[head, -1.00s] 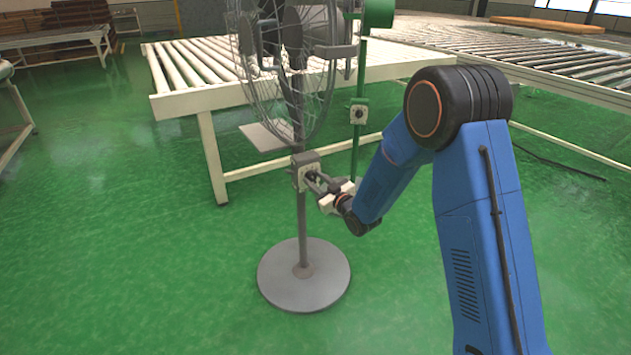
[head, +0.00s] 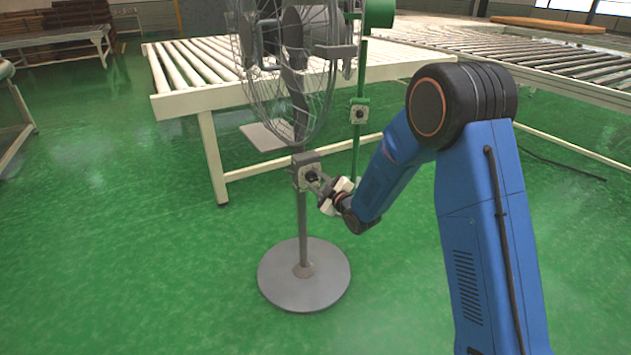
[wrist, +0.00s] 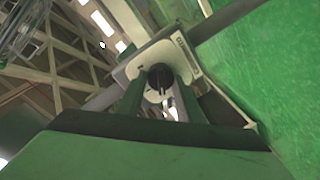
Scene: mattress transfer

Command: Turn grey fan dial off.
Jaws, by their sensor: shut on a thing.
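The grey fan (head: 303,225) stands upright on its round base in the head view. Its switch box (head: 304,165) sits on the pole, with a pale plate and a dark dial (head: 312,177) facing my arm. In the wrist view the black dial (wrist: 159,77) sits on the pale plate (wrist: 180,55), between my finger tips. My gripper (head: 318,182) reaches the box from the right and is shut on the dial; it also shows in the wrist view (wrist: 160,92). The dial's exact pointer setting is too small to read.
A green fan stand with its own switch box (head: 359,112) stands just behind and to the right. A roller conveyor (head: 215,95) runs behind both fans. The fan's wire cage (head: 290,80) hangs above the box. Green floor is clear at the front and left.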

